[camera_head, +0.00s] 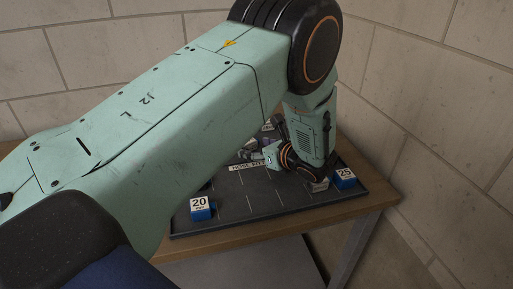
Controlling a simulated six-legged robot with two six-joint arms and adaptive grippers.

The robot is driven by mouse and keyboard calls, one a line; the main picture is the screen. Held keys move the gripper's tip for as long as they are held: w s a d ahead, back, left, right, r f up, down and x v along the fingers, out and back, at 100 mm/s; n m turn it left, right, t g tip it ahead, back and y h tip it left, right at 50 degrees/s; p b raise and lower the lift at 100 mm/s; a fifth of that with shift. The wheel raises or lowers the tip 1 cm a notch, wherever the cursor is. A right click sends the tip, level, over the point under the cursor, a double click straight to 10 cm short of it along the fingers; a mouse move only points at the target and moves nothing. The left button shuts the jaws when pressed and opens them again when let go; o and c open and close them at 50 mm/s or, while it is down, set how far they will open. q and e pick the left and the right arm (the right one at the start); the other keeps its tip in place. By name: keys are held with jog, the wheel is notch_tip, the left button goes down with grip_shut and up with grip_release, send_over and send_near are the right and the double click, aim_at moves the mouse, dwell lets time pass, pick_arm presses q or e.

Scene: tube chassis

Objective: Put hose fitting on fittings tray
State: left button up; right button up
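My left arm comes in from the left and covers much of the view. Its gripper (258,155) is low over the dark tray (240,205), close to a label strip that seems to read "HOSE FITT...". The fingers are small and partly hidden by the wrist, so I cannot tell if they are open, shut or holding something. I cannot make out a hose fitting for certain. My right gripper is not in view.
A blue-and-white block marked 20 (201,208) sits at the tray's front left. Another marked 25 (345,178) sits at its right. The tray lies on a wooden table (372,197) against pale block walls. The tray's front middle is clear.

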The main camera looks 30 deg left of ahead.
pick_arm(q)
jog(key=shift+w+d, duration=0.1)
jog(key=shift+r, duration=0.35)
jog(key=p+v, duration=0.6)
jog(key=v, duration=0.3)
jog(key=shift+s+d+r, duration=0.1)
jog(key=shift+s+r, duration=0.05)
jog(key=shift+s, duration=0.05)
jog(key=d+p, duration=0.1)
jog(key=p, duration=0.2)
jog(key=shift+r, duration=0.1)
jog(key=p, duration=0.1)
jog(key=d+p, duration=0.1)
jog(key=p, duration=0.1)
jog(key=shift+s+r, duration=0.25)
jog(key=shift+d+f+p, duration=0.1)
jog(key=shift+d+p, duration=0.05)
jog(key=shift+p, duration=0.65)
